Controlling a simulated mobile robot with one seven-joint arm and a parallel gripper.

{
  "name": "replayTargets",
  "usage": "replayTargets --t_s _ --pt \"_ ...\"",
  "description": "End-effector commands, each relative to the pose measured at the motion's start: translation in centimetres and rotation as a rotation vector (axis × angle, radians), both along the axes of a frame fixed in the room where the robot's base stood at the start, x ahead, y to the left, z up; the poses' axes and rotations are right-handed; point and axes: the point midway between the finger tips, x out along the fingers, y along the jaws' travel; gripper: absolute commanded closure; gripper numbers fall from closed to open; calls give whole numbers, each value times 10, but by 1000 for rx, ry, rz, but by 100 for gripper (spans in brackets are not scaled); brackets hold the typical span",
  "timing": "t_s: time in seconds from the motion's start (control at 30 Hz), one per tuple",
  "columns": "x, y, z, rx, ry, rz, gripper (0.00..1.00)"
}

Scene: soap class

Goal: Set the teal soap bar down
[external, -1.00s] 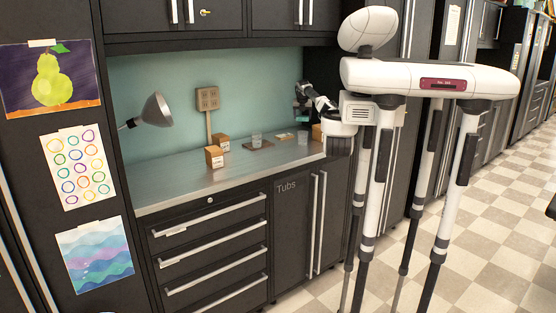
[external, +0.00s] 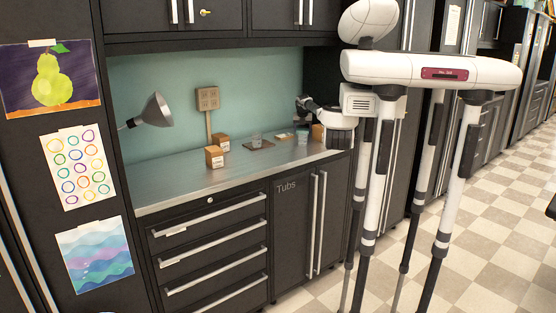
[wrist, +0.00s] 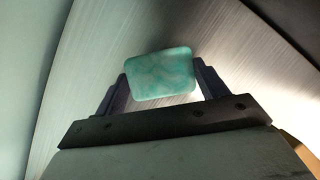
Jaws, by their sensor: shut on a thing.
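The teal soap bar (wrist: 160,75) is a rounded, marbled block in the wrist view. My gripper (wrist: 161,80) is shut on it, with one dark finger at its left side and one at its right. Brushed metal counter shows behind the bar, but I cannot tell whether the bar touches it. In the external view my gripper (external: 302,127) is low over the right end of the metal counter (external: 190,183), near the back wall. The bar cannot be made out there.
A dark tray (external: 258,145) with a clear glass lies left of my gripper, and a small flat item (external: 284,136) lies nearer. Wooden boxes (external: 215,156) stand further left; another box (external: 318,131) is at the right. A lamp (external: 153,110) overhangs the left. The front counter is clear.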

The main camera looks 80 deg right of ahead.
Motion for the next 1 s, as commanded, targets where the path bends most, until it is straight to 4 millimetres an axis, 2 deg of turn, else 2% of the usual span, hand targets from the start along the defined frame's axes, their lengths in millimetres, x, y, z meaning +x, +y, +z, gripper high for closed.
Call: replayTargets --t_s 0.03,0.17,0.57,0.77,1.0 --pt "0 0 -1 0 0 -1 24" --pt "0 0 0 0 0 -1 7" --pt "0 1 6 -2 -1 0 6" --pt "-1 13 33 -4 0 2 6" --pt "0 33 82 -5 -1 0 6"
